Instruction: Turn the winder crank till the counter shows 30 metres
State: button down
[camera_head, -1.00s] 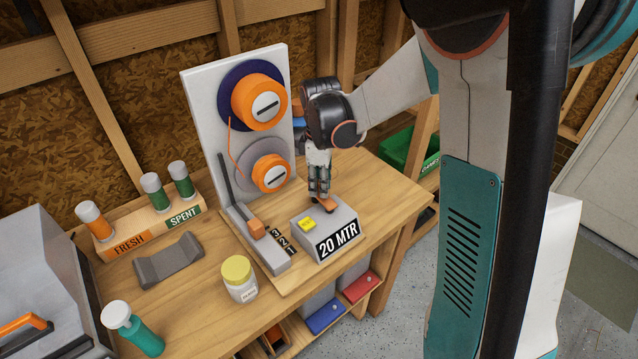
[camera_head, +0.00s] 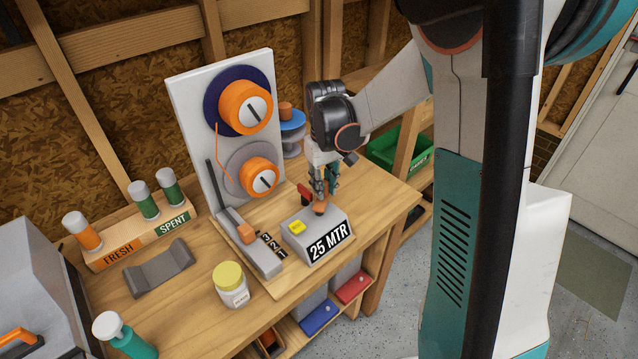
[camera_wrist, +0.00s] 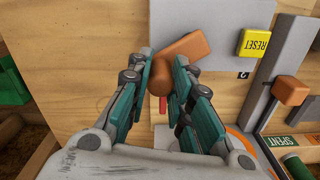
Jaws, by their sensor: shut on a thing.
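The winder's grey counter box (camera_head: 300,240) stands on the bench and its front label (camera_head: 330,241) reads 25 MTR. The orange-brown crank (camera_head: 320,208) is on top of the box. In the wrist view the crank arm (camera_wrist: 186,48) reaches away from its round knob (camera_wrist: 160,77). My gripper (camera_wrist: 160,72) is closed around that knob, a finger on each side. In the head view my gripper (camera_head: 322,188) points down at the crank from above. Behind, two orange spools, an upper (camera_head: 246,107) and a lower (camera_head: 259,178), sit on a white upright panel, with orange filament between them.
A lever with an orange knob (camera_head: 247,233) stands left of the box beside marks 3, 2, 1. A yellow-lidded jar (camera_head: 230,284) is in front. A small red part (camera_head: 304,194) is beside my fingers.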

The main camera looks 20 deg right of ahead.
jog(key=m, duration=0.1)
jog(key=s+d+m, duration=0.1)
jog(key=m, duration=0.1)
jog(key=shift+m, duration=0.3)
jog(key=shift+s+d+m, duration=0.1)
jog(key=shift+s+m, duration=0.15)
jog(key=shift+m, duration=0.45)
jog(key=shift+s+d+m, duration=0.1)
jog(key=shift+s+m, duration=0.15)
jog(key=shift+m, duration=0.45)
jog(key=c, duration=1.4)
grip_release()
notch_tip(320, 180, up, 12)
jog(key=shift+s, duration=0.1)
